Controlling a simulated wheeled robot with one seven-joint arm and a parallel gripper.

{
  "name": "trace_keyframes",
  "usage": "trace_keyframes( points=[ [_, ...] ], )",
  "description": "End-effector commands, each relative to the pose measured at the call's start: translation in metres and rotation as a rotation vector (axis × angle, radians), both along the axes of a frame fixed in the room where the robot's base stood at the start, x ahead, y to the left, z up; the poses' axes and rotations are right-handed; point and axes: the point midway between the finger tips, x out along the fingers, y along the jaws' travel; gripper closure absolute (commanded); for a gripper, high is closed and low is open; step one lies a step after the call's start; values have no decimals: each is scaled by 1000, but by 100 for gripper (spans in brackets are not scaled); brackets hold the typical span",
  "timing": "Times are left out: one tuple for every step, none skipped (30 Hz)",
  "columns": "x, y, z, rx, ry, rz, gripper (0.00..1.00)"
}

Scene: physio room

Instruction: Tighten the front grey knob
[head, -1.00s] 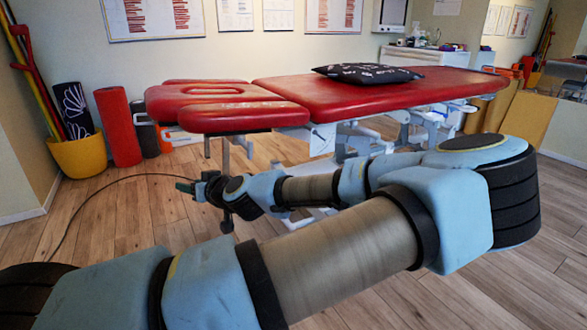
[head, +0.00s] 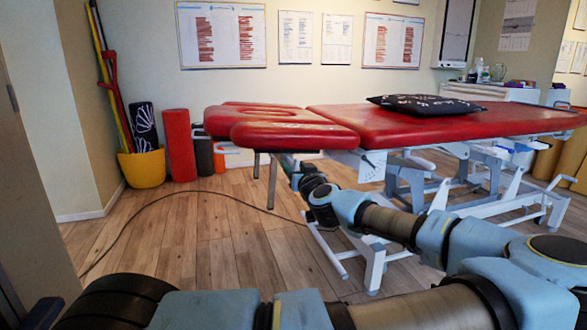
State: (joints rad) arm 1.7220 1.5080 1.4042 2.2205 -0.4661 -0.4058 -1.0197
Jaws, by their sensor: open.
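The red treatment table (head: 430,124) stands on a white frame, its split head section (head: 290,136) towards the left. I cannot make out the front grey knob; it is too small or hidden under the head section. My gripper (head: 289,162) is small and dark, just below the head section's front edge and right of a thin grey leg (head: 272,182). Its jaws are open, with nothing visible between them. I cannot tell whether it touches anything.
My arm fills the lower right, in front of the table's white base (head: 373,262). A black cable (head: 150,208) curves over the wooden floor. A yellow bucket (head: 143,168) and a red roller (head: 179,146) stand at the back left.

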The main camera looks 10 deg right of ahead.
Motion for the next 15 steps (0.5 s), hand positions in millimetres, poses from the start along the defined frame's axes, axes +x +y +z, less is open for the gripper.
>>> trace_keyframes(
  points=[
    [5,1,-1,1,0,1,49],
    [7,1,0,1,0,0,49],
    [10,1,0,1,0,0,49],
    [11,1,0,1,0,0,49],
    [12,2,0,1,0,0,49],
    [13,2,0,1,0,0,49],
    [13,2,0,1,0,0,49],
    [13,2,0,1,0,0,49],
    [13,2,0,1,0,0,49],
    [13,2,0,1,0,0,49],
    [13,2,0,1,0,0,49],
    [13,2,0,1,1,0,49],
    [13,2,0,1,1,0,49],
    [13,2,0,1,1,0,51],
    [13,2,0,1,1,0,56]
  ],
)
